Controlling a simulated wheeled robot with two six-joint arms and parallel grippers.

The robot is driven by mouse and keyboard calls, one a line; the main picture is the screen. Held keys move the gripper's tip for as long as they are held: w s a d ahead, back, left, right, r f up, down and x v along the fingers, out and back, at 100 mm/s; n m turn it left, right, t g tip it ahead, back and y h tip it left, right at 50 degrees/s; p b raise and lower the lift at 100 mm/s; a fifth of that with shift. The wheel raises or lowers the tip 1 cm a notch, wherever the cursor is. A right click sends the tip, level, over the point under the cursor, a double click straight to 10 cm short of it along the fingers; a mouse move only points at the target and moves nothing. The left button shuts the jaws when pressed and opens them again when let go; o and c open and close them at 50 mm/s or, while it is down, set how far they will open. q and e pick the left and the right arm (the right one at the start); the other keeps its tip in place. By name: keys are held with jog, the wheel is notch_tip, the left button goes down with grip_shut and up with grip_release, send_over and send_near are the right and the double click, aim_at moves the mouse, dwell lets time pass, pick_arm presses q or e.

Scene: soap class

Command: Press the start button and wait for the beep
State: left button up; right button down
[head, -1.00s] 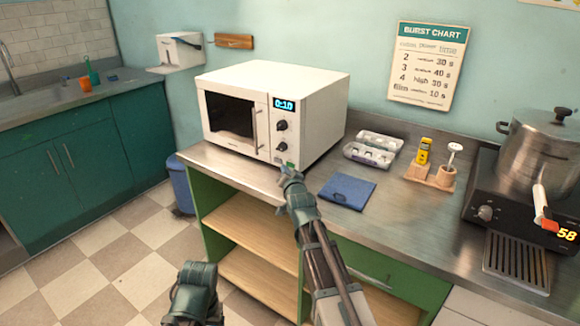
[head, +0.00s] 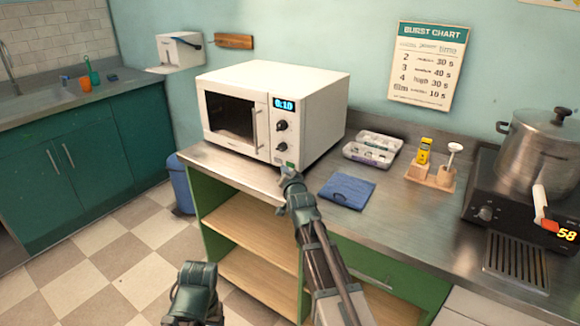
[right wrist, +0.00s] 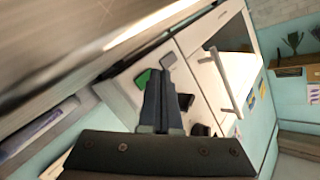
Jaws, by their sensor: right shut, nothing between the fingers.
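The white microwave (head: 312,128) stands on the steel counter with its door closed and its blue display (head: 284,104) reading 0:10. Two dark knobs sit below the display, with a green button (head: 290,164) low on the panel. In the right wrist view the green button (right wrist: 142,78) sits beside a grey button (right wrist: 168,61). My right gripper (head: 286,172) is shut and empty, its tips (right wrist: 158,74) at the lower panel near both buttons. I cannot tell whether they touch. My left gripper (head: 193,290) is low in front of the shelves; its jaws are unclear.
A blue cloth (head: 347,191) and a clear tray (head: 372,150) lie right of the microwave. A wooden holder (head: 430,177) and a pot (head: 538,150) on a hot plate stand farther right. A burst chart (head: 430,65) hangs on the wall.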

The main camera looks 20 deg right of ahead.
dwell(0.8)
jog(key=shift+w+d, duration=0.25)
jog(key=shift+d, duration=0.1)
